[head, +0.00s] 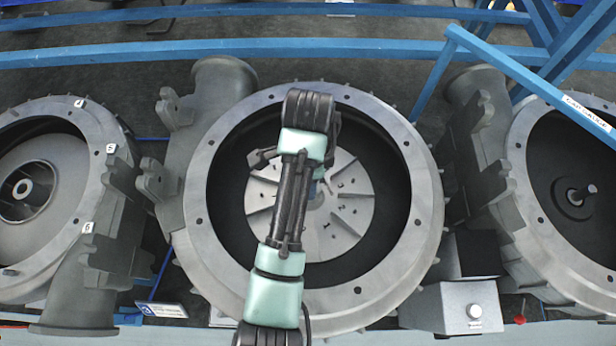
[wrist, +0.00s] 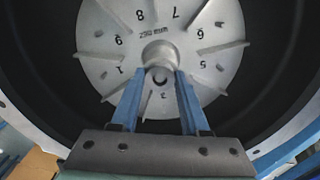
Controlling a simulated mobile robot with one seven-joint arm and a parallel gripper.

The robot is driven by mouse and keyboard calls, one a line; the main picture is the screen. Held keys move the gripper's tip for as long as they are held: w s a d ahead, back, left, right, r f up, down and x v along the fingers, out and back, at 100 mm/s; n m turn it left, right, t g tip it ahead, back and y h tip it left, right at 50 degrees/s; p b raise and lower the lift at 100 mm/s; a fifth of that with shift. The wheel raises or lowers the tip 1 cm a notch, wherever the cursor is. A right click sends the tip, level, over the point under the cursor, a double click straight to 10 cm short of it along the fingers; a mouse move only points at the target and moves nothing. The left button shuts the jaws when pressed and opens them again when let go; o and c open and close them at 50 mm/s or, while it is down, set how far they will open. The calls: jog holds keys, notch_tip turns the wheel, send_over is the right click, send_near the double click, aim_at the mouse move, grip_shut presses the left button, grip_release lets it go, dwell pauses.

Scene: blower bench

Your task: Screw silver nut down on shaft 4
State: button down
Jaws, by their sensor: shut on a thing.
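The bladed impeller (head: 345,200) sits inside the middle blower housing (head: 425,210), and my arm crosses in front of it. In the wrist view, my gripper (wrist: 160,78) has its two blue fingers on either side of a small silver round piece, seemingly the silver nut (wrist: 160,76), at the impeller's hub (wrist: 160,54). The fingers are shut on it. The shaft end is mostly hidden, and I cannot tell how far down the nut sits. The numbered impeller face also shows in the wrist view (wrist: 185,75). No shaft number is readable here.
The left housing (head: 85,140) holds a rotor with an open centre. The right housing (head: 535,225) has a bare shaft stub (head: 580,195). Blue rails (head: 250,45) cross behind. The housing wall surrounds my gripper.

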jog(key=m, duration=0.6)
jog(key=shift+f+m, duration=0.1)
jog(key=shift+m, duration=0.2)
jog(key=m+b, duration=0.1)
jog(key=m, duration=0.5)
jog(key=shift+w+f+m, duration=0.1)
jog(key=shift+m, duration=0.2)
jog(key=m+b, duration=0.1)
jog(key=m, duration=0.3)
jog(key=shift+f, duration=0.1)
jog(key=m+b, duration=0.2)
jog(key=m, duration=0.2)
jog(key=shift+m+b, duration=0.35)
jog(key=shift+m, duration=0.05)
jog(key=shift+m+b, duration=0.6)
jog(key=shift+b, duration=0.05)
jog(key=shift+a+m+b, duration=0.1)
jog(key=shift+m+b, duration=0.2)
jog(key=shift+b, duration=0.5)
